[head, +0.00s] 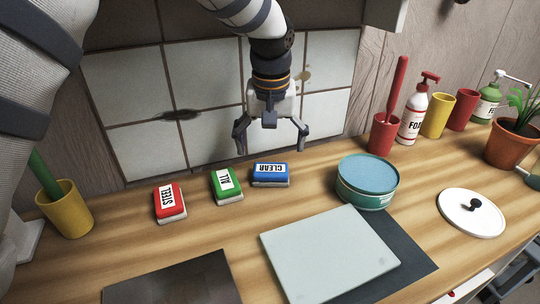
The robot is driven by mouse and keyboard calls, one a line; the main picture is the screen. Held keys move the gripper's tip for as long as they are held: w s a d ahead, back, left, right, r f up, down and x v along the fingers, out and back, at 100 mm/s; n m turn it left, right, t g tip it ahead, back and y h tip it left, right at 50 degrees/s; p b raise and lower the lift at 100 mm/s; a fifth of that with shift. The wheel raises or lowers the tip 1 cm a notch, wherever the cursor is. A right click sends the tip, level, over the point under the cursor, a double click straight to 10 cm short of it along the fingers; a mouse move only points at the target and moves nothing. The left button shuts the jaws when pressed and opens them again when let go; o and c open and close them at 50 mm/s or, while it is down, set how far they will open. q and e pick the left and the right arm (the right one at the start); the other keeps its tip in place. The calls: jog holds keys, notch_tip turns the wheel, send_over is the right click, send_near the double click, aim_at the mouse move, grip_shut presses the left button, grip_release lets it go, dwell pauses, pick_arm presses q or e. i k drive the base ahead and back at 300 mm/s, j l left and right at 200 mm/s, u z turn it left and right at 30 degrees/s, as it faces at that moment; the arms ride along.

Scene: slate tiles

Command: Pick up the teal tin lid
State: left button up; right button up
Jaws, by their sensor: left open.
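A round teal tin stands upright on the wooden counter, right of centre. Its flat top, the teal tin lid (368,173), is blue-teal with a raised rim. I cannot make out a clear seam between lid and tin. My left gripper (271,145) points down with its fingers spread, empty. It is to the left of the tin, in front of the tiled wall and behind the blue sponge (270,174), apart from the lid. My right gripper is not visible.
A pale board (329,252) lies before the tin. A red cup (382,134) and soap bottle (413,112) stand behind it; a white knobbed lid (471,213) lies right.

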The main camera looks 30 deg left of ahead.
aim_at(471, 213)
jog(key=k+l, duration=0.5)
jog(key=k, duration=0.2)
jog(key=k+l, duration=0.5)
jog(key=k, duration=0.15)
